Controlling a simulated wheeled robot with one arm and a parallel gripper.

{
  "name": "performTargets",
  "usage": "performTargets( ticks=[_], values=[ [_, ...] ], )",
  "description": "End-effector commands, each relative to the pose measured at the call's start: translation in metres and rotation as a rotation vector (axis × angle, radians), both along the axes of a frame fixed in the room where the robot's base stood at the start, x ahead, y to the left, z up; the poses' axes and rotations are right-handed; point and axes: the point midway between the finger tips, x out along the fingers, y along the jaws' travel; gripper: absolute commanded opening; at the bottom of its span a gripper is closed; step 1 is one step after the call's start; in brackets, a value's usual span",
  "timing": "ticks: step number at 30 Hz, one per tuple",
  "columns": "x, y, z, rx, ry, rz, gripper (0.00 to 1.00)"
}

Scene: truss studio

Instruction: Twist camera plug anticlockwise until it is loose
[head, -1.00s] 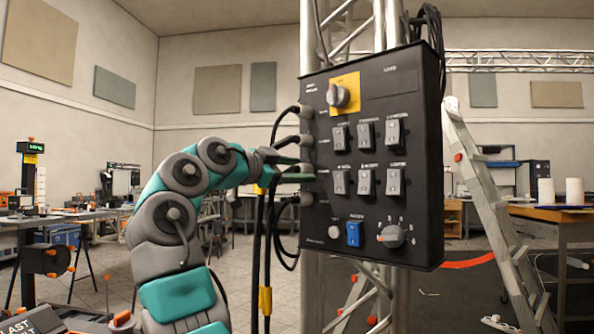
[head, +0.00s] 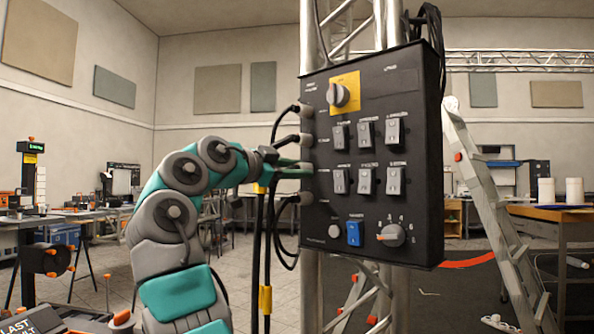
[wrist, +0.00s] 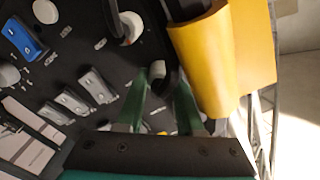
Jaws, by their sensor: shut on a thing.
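A black control box (head: 400,90) hangs on the truss. Several cable plugs with pale collars sit along its left side. My gripper (head: 300,168) is at the third plug from the top, its green fingers on either side of it. In the wrist view my gripper (wrist: 161,103) has its two fingers closed around a dark plug (wrist: 166,84) with a pale collar (wrist: 157,70). The labels are too small to tell which plug is the camera one. The fingers hide part of the plug, and whether it is loose does not show.
The plugs above (head: 307,140) and below (head: 306,199) are close to my fingers. Black cables (head: 257,235) hang just left of the box. A large yellow sleeve (wrist: 203,60) is close beside my right finger in the wrist view. A ladder (head: 487,200) stands at right.

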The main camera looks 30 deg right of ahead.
Motion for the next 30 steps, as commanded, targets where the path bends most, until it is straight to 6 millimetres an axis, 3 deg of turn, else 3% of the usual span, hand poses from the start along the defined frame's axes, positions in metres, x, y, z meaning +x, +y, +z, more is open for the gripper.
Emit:
performTargets(
  ticks=[30],
  values=[
    [-0.0007,-0.0005,0.0005,-0.224,0.587,-0.002,0.0]
  ],
)
